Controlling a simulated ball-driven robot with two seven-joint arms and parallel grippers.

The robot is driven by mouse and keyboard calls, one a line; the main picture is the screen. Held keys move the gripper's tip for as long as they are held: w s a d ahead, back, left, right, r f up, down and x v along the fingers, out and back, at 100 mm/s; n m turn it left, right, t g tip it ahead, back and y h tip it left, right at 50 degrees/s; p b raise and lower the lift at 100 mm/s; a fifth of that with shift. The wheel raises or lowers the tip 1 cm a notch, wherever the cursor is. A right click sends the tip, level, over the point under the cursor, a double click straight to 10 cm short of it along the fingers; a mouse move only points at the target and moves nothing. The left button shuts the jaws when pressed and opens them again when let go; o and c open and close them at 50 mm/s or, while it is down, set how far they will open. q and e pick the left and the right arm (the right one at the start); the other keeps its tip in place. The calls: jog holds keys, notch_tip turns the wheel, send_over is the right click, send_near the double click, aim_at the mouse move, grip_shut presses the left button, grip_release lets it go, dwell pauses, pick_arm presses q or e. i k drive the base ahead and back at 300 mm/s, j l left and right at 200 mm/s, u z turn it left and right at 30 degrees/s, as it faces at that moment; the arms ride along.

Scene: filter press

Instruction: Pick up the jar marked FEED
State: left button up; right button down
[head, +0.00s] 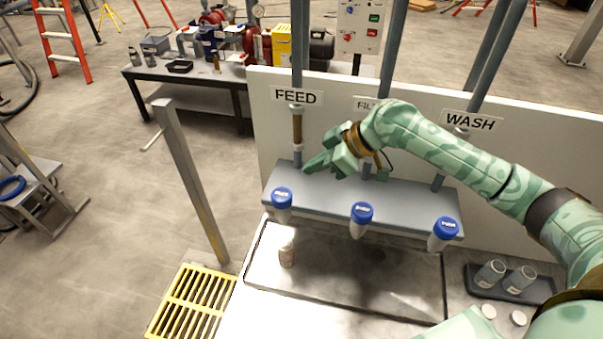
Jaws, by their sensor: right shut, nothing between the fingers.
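A small jar (287,254) with brownish contents stands upright in the wide shallow tray (256,275), below the left blue-capped outlet (282,197). That outlet is under the FEED sign (297,96). Any marking on the jar is too small to read. My right gripper (317,164) is shut and empty. It is over the grey ledge, up and to the right of the jar, and apart from it. My left gripper is not in view.
Two more blue-capped outlets (361,214) (445,230) hang over the tray. White lids (519,318) lie nearby. A metal post (188,178) stands left of the tray.

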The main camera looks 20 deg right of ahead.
aim_at(285, 255)
jog(key=k+j, duration=0.3)
jog(key=k, duration=0.15)
jog(key=k+j, duration=0.3)
jog(key=k, duration=0.15)
jog(key=k+j, duration=0.35)
jog(key=k, duration=0.1)
